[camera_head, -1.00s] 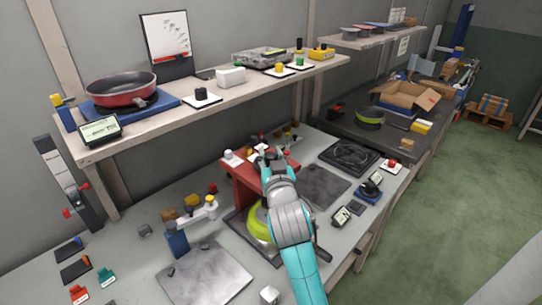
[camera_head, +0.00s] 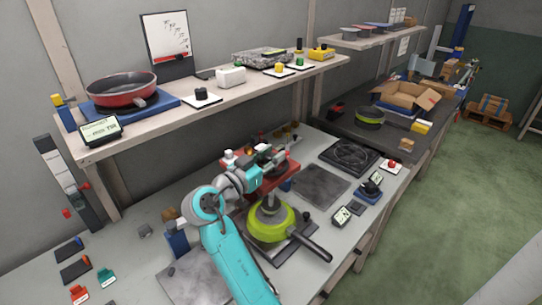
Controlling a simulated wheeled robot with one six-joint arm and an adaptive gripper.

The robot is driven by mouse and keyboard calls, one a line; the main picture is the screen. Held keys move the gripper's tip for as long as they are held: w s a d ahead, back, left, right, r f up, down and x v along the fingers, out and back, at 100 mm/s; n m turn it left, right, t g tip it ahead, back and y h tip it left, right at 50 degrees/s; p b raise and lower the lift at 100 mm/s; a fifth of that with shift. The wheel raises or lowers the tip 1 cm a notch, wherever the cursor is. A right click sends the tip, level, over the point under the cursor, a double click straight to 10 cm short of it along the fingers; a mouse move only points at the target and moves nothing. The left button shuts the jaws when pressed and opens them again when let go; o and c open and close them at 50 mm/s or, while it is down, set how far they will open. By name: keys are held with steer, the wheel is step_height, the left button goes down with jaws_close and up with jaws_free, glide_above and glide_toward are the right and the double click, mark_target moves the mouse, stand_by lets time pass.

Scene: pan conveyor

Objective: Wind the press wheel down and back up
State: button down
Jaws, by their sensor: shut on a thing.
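The red press (camera_head: 288,176) stands on the bench in the middle of the view. A lime-green pan (camera_head: 264,229) lies on a dark base below it, its dark handle pointing to the lower right. A grey spindle comes down over the pan's middle. My gripper (camera_head: 268,158) is at the top of the press, reached from the left by my teal arm. It is shut at the press wheel's place, apparently on the wheel's handle. The wheel and the fingertips are small and mostly hidden by my wrist, so the exact grip is unclear.
A shelf above the bench holds a red pan (camera_head: 121,91) on a blue stand. A black hotplate (camera_head: 349,155) and a bare grey plate (camera_head: 320,185) lie right of the press. A blue post (camera_head: 177,240) stands close to my arm on the left.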

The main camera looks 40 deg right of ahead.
steer(key=m+g, duration=0.1)
steer(key=g, duration=0.1)
steer(key=m+g, duration=0.2)
steer(key=g, duration=0.1)
steer(key=shift+w+m+g, duration=0.1)
steer(key=shift+m+g, duration=0.2)
steer(key=shift+f+m+g+y, duration=0.1)
steer(key=shift+m+g+y, duration=0.45)
steer(key=shift+m+g, duration=0.65)
steer(key=shift+f+m+g+y, duration=0.1)
steer(key=shift+m+g+y, duration=0.55)
steer(key=shift+g, duration=0.95)
steer(key=shift+m+g, duration=0.25)
steer(key=shift+g, duration=0.05)
steer(key=c, duration=0.8)
jaws_free()
steer(key=shift+r, duration=0.1)
steer(key=shift+t, duration=0.4)
